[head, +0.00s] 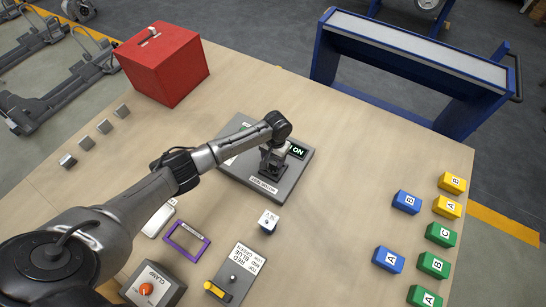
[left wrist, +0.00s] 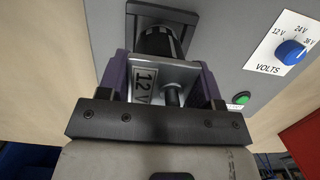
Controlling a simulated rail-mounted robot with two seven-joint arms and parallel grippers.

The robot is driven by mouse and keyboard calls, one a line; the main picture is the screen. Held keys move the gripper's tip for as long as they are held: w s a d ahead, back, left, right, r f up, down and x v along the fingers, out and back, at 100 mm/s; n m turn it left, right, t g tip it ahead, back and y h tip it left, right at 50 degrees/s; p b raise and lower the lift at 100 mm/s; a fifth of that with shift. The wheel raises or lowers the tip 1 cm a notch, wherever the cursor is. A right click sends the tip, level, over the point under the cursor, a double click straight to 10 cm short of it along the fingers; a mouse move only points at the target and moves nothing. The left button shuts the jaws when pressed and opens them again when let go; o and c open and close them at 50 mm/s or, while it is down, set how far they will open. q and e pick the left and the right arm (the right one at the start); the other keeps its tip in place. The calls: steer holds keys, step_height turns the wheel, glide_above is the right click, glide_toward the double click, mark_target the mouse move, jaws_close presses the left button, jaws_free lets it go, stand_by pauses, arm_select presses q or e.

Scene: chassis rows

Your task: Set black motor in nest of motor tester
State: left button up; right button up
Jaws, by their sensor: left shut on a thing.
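The motor tester (head: 253,188) is a grey board in the middle of the table, with a lit green ON display (head: 297,150). My left gripper (head: 273,160) is over it. In the left wrist view my left gripper (left wrist: 163,85) is shut on the motor (left wrist: 158,42), which has a black round body, a pale end and a 12 V label. Its black end is at a dark square frame (left wrist: 160,12) on the tester; whether it sits fully inside or just in front of it I cannot tell. My right gripper is not in view.
A blue VOLTS knob (left wrist: 291,52) and a green button (left wrist: 241,98) are right of the gripper. A white-topped block (head: 268,221), purple frame (head: 187,241), yellow-handled fixture (head: 235,272) and clamp box (head: 146,290) stand nearer. A red box (head: 163,64) is behind; lettered blocks (head: 406,201) lie right.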

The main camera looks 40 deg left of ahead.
arm_select(q)
steer(key=shift+f, duration=0.75)
steer(key=o, duration=1.3)
steer(key=shift+w, duration=0.1)
steer(key=shift+o, duration=1.2)
steer(key=shift+f, duration=0.1)
steer(key=r, duration=0.4)
steer(key=w+r, duration=0.1)
steer(key=r, duration=0.3)
steer(key=r+p, duration=0.1)
steer(key=r, duration=0.3)
steer(key=shift+w+a+r, duration=0.15)
steer(key=shift+w+r, duration=0.05)
steer(key=shift+w, duration=0.15)
steer(key=shift+w+r, duration=0.1)
steer(key=shift+r, duration=0.6)
